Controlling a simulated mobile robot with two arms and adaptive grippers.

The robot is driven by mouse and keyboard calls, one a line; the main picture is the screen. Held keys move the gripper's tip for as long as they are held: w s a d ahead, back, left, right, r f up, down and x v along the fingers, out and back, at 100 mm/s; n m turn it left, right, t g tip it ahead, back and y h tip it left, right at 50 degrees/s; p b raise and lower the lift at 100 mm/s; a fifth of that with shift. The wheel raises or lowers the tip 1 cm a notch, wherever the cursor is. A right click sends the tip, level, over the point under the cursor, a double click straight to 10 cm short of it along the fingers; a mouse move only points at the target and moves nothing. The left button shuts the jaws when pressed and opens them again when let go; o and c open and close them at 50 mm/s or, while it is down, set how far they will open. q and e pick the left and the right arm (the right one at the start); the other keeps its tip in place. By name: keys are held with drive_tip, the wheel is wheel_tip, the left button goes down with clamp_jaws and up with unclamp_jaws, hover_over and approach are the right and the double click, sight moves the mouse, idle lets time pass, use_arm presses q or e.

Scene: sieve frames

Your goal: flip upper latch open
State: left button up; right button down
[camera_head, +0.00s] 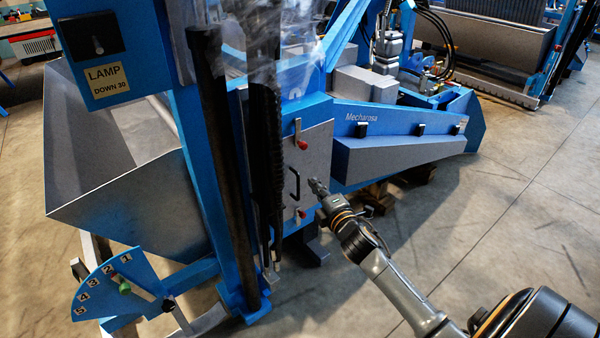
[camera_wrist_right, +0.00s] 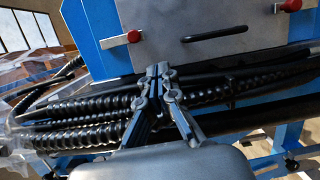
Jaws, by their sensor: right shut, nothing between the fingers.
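The grey panel door (camera_head: 314,160) stands upright on the blue machine, with a black handle (camera_head: 295,182) near its left edge. The upper latch (camera_head: 301,143) has a red knob and sits above the handle. The lower latch (camera_head: 301,213) sits below it. In the wrist view, which is turned sideways, the upper latch (camera_wrist_right: 133,37) is left of the handle (camera_wrist_right: 215,34). My right gripper (camera_head: 317,186) is shut and empty, in front of the panel at about handle height. Its fingertips (camera_wrist_right: 158,71) appear apart from the upper latch. My left gripper is not in view.
Black ribbed hoses (camera_head: 267,150) run down just left of the panel and cross behind the fingers in the wrist view. A grey-and-blue machine arm (camera_head: 400,150) juts out to the right. The concrete floor (camera_head: 510,230) at right is clear.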

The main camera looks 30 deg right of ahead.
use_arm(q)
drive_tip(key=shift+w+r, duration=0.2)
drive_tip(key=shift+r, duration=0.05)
use_arm(e)
wheel_tip(320, 180, up, 3)
drive_tip(key=shift+r+n+t, duration=0.1)
drive_tip(key=shift+n+t, duration=0.3)
drive_tip(key=shift+n, duration=0.1)
drive_tip(key=b, duration=0.1)
approach(301, 135)
drive_tip(key=w+a+f, duration=0.2)
drive_tip(key=w, duration=0.3)
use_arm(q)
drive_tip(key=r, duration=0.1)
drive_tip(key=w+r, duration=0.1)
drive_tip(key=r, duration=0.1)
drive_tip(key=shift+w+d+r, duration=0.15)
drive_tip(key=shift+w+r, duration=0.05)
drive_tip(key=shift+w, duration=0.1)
use_arm(e)
drive_tip(key=shift+s+a+f, duration=0.1)
drive_tip(key=shift+s+f, duration=0.05)
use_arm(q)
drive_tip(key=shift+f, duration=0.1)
